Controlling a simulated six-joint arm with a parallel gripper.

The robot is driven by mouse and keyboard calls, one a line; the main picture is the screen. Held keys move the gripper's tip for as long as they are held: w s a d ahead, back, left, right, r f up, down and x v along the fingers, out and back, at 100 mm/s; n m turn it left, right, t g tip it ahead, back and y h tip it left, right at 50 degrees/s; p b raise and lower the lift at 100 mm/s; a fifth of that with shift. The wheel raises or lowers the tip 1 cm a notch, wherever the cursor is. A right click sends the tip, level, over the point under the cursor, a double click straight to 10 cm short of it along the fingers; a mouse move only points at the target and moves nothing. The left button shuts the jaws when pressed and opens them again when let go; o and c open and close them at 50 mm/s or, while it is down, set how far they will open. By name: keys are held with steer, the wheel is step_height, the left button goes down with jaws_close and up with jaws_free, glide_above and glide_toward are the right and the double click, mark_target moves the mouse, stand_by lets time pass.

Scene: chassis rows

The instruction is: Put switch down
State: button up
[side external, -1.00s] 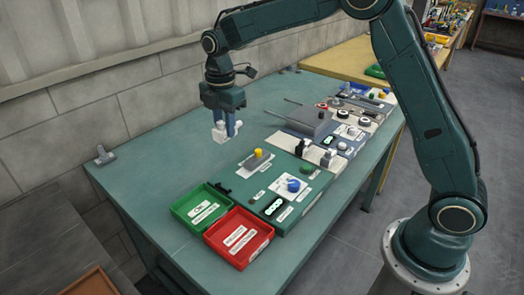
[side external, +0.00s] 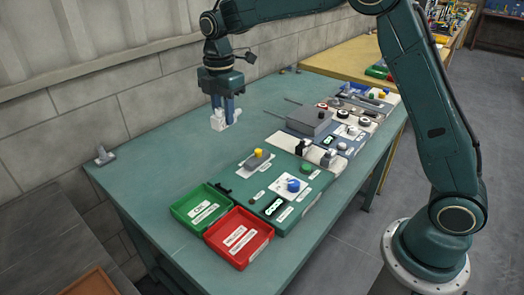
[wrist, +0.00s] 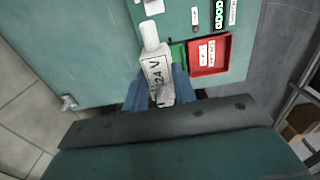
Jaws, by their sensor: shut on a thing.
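My gripper (side external: 228,115) is shut on a white switch (side external: 218,120) and holds it above the teal table, left of the row of boards. In the wrist view the switch (wrist: 157,72) sits between my blue fingers (wrist: 160,92). It has a "24 V" label on its face and a rounded white end pointing away from me. It looks clear of the tabletop, but its exact height is hard to tell.
A green tray (side external: 184,214) and a red tray (side external: 215,246) stand at the table's near end. Green and grey boards (side external: 308,205) with knobs, buttons and labels line the right side. The table's left part (side external: 160,165) is mostly clear, with a small grey fitting (side external: 104,156) at its edge.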

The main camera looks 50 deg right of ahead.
glide_above(199, 214)
step_height(199, 214, down, 2)
steer(key=f, duration=0.1)
step_height(199, 214, down, 15)
steer(key=shift+f, duration=0.15)
stand_by(0.6)
steer(key=shift+f, duration=2.1)
steer(key=shift+f, duration=0.15)
steer(key=o, duration=1)
step_height(199, 214, up, 12)
